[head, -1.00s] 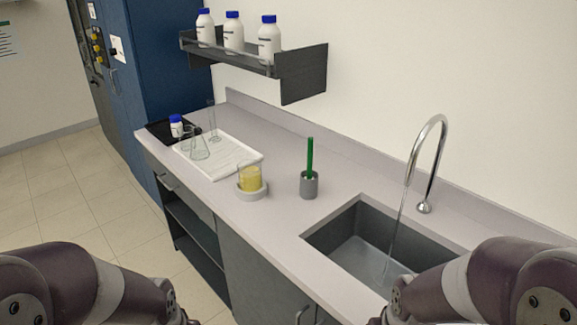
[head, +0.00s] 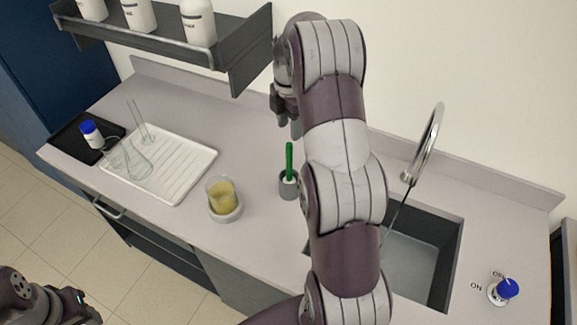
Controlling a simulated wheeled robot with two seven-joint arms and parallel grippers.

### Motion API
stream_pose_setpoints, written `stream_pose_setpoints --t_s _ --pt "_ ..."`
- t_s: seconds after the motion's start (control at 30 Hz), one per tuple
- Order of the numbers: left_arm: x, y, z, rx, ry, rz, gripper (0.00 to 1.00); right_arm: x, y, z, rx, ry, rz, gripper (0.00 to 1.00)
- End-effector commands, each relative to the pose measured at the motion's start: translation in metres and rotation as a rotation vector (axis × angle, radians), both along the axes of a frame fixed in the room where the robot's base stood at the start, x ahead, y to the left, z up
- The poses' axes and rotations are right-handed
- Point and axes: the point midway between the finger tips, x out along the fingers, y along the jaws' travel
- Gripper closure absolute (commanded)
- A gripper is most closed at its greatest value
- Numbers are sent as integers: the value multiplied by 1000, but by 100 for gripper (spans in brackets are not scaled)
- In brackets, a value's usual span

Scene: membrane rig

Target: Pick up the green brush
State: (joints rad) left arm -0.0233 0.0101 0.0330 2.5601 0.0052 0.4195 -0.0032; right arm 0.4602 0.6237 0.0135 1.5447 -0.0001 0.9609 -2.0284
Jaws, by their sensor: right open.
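The green brush (head: 289,156) stands upright in a small grey holder (head: 288,188) on the counter, left of the sink. Its green handle sticks up out of the holder. My right gripper (head: 286,115) is open and empty. It appears just above the top of the brush handle in the head view, apart from it, with its fingers pointing down. My right arm partly covers the area just right of the holder. Part of my left arm shows at the lower left corner, but its fingers are not seen.
A beaker of yellow liquid (head: 222,194) stands on a round base left of the holder. A white drying rack (head: 190,173) with glassware lies further left. A shelf (head: 235,55) with white bottles hangs above. The sink (head: 423,262) and tap (head: 432,140) are right.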

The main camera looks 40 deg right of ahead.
Motion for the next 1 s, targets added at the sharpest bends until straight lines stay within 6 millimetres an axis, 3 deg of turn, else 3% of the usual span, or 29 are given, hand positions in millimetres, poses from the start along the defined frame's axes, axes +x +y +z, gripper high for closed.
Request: stream_pose_setpoints --t_s 0.23,0.37,0.53,0.7,0.87,0.9,1.0 --pt "0 0 -62 0 2 0 57 0 0 -64 0 0 9 50" --pt "0 0 -57 0 1 0 57 0 0 -76 1 2 9 50" --pt "0 0 -32 0 0 0 57 -3 -2 -101 2 4 8 50" --pt "0 0 -31 0 0 0 57 -2 -1 -124 0 0 8 50" --pt "0 0 -32 0 1 0 57 -2 -1 -126 -1 -1 8 50" --pt "0 0 -32 0 1 0 57 -2 -1 -126 -1 -1 8 53" --pt "0 0 -32 0 1 0 57 -2 -1 -126 -1 -1 8 86"
